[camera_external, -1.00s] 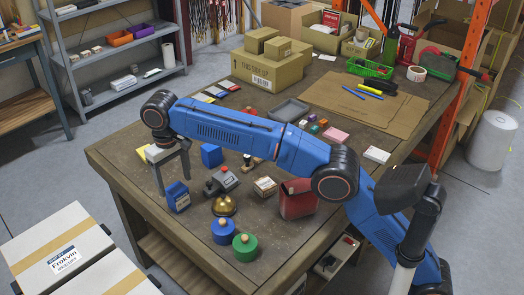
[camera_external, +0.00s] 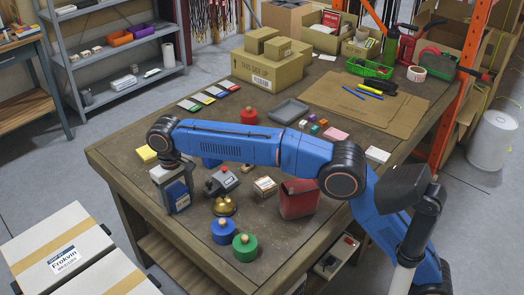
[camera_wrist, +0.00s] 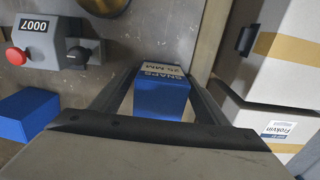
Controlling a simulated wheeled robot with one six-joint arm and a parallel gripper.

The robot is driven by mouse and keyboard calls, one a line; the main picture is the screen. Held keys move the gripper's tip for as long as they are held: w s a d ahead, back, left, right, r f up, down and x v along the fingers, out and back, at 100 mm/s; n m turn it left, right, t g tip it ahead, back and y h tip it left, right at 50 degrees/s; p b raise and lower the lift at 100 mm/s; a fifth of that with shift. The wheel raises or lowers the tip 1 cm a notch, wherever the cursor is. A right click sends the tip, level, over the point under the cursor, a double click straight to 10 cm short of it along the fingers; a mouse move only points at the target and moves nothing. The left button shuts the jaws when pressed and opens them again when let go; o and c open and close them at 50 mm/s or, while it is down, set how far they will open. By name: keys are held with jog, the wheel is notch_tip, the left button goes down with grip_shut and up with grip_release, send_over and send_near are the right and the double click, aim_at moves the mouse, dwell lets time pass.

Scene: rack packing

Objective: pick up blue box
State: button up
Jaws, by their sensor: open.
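A small blue box (camera_external: 177,191) with a label reading SNAPS stands near the table's left front edge. In the wrist view the blue box (camera_wrist: 160,97) is between my two fingers. My gripper (camera_external: 172,203) points down around it, open, and a narrow gap seems to show beside the box; I cannot tell whether either finger touches it. A second, plain blue block (camera_wrist: 26,113) lies to the left in the wrist view. In the external view this block (camera_external: 211,162) is mostly hidden behind my arm.
A grey device with a red button (camera_wrist: 39,41) and a brass bell (camera_external: 224,206) are close by. Blue and green round weights (camera_external: 245,247), a red bin (camera_external: 298,200) and a yellow block (camera_external: 145,154) are on the table (camera_external: 120,166). White cartons (camera_external: 62,245) stand beyond the edge.

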jog(key=c, duration=1.2)
jog(key=shift+r, duration=0.1)
notch_tip(320, 180, up, 10)
jog(key=shift+f, duration=0.1)
